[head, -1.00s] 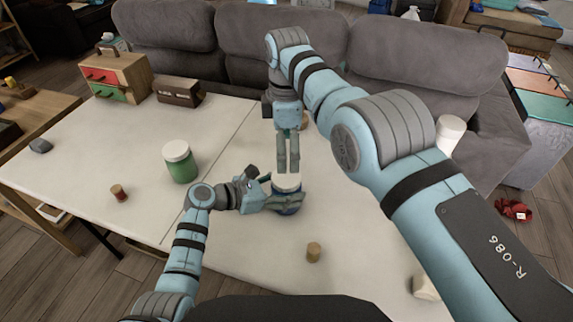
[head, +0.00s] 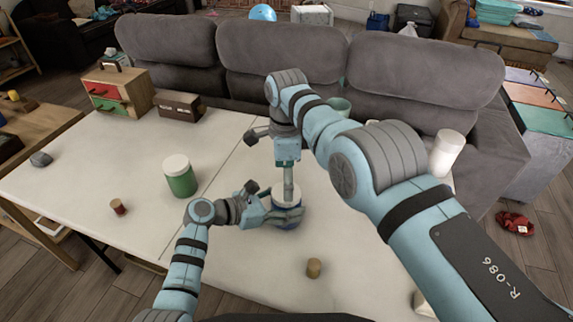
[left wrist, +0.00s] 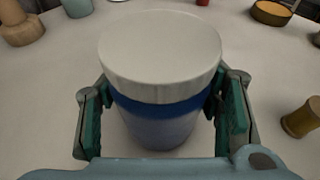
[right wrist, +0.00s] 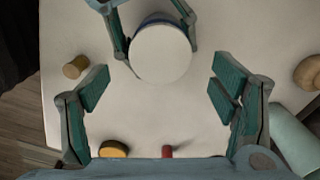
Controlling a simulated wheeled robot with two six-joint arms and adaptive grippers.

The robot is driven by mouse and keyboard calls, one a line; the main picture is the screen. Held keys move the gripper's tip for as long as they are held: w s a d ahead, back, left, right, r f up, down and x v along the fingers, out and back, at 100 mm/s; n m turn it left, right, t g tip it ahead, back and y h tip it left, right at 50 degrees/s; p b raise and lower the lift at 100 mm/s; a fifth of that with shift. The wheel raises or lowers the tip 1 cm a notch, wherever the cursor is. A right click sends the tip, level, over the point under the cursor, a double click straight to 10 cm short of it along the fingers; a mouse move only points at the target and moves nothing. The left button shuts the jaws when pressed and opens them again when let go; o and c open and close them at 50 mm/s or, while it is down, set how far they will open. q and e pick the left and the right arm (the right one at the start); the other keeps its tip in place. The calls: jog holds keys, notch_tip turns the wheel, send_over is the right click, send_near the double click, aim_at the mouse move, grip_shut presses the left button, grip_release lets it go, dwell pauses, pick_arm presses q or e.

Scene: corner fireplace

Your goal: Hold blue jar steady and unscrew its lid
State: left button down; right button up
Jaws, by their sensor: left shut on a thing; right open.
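The blue jar (left wrist: 155,125) stands upright on the table, with its wide white lid (left wrist: 160,50) on top. In the head view the jar's lid (head: 287,194) shows below my right gripper. My left gripper (head: 278,213) is shut on the jar's body from the side, one finger on each side in the left wrist view. My right gripper (right wrist: 160,88) is open and points down above the jar. In the right wrist view the lid (right wrist: 160,53) lies beyond the fingertips, and neither finger touches it.
A green jar with a white lid (head: 180,176) stands left of my left gripper. A green cup (head: 338,107) and white container (head: 447,152) stand beyond my right arm.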

aim_at(286, 206)
notch_tip(286, 206, down, 4)
jog(key=shift+f, duration=0.2)
jog(key=c, duration=1.2)
jog(key=n, duration=1.3)
jog(key=shift+r, duration=0.1)
jog(key=n, duration=0.7)
jog(key=shift+d, duration=0.1)
pick_arm(q)
jog(key=shift+w, duration=0.1)
pick_arm(e)
jog(key=o, duration=1.3)
jog(key=shift+c, duration=0.2)
